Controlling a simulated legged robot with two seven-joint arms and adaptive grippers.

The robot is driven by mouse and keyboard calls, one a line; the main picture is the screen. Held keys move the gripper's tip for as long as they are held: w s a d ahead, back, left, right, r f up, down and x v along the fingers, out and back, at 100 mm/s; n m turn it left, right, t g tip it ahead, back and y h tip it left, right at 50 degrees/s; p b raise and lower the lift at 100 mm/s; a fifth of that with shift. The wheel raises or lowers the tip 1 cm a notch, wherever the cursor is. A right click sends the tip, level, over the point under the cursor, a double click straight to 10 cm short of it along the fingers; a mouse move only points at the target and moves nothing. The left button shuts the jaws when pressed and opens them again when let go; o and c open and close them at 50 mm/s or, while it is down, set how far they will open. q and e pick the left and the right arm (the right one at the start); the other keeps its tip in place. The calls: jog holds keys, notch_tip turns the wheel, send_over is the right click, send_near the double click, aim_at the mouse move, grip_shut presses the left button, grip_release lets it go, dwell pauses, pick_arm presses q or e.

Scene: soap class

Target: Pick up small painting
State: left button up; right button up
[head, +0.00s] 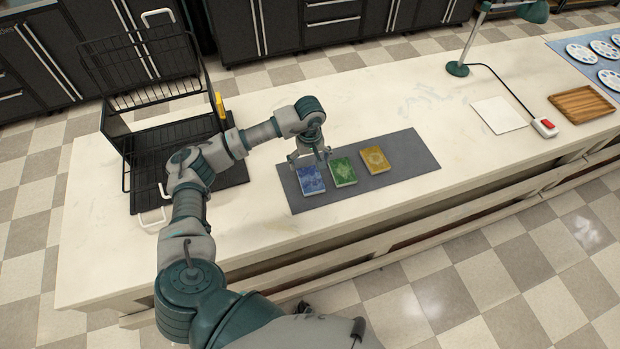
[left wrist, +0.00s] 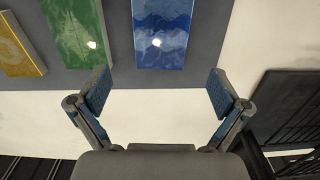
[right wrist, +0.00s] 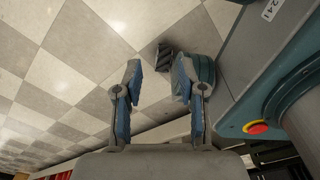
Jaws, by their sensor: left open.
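Three small paintings lie in a row on a grey mat (head: 408,182): a blue one (head: 311,182), a green one (head: 343,172) and a yellow one (head: 376,159). My left gripper (head: 309,157) is open and empty, just behind the blue painting in the head view. In the left wrist view the blue painting (left wrist: 162,32) is ahead, between the lines of the open fingers, with the green one (left wrist: 76,28) and the yellow one (left wrist: 16,48) to its left. My right gripper (right wrist: 155,88) is open and empty, over the checkered floor.
A black wire rack (head: 185,138) stands on the counter left of the mat. A teal lamp (head: 458,69), a white sheet (head: 499,115), a red switch (head: 545,126) and a wooden tray (head: 581,104) are to the right. The counter behind the mat is clear.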

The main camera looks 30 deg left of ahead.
aim_at(309, 176)
pick_arm(q)
notch_tip(309, 176, down, 2)
jog(key=shift+d+f, duration=0.1)
jog(key=shift+f, duration=0.05)
notch_tip(309, 176, down, 4)
jog(key=shift+s+r+p, duration=0.15)
jog(key=shift+r+p, duration=0.1)
jog(key=shift+p, duration=0.4)
jog(key=shift+f, duration=0.3)
jog(key=c, duration=1.1)
pick_arm(e)
jog(key=shift+w+r, duration=0.7)
jog(key=shift+w, duration=0.05)
